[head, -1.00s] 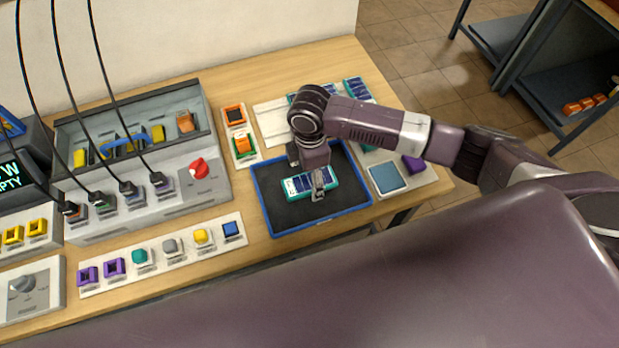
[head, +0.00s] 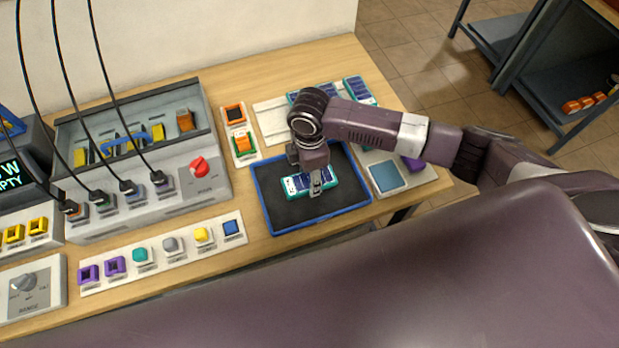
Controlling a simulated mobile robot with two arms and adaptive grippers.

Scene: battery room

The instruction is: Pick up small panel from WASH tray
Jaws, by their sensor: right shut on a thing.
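The small panel (head: 296,184) has dark blue cells in a teal and white frame. It is at the tray with the dark floor and blue rim (head: 262,205), which appears to be the WASH tray; I cannot read a label on it. My right gripper (head: 316,186) points down over the panel and is shut on it, hiding its middle. I cannot tell whether the panel touches the tray floor. My left gripper is not in view.
More blue panels (head: 359,89) lie on a white board behind my right arm. A pad with a light blue square (head: 386,177) lies right of the tray. A grey console with a red knob (head: 199,167) and a strip of coloured blocks (head: 170,244) stand to the left.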

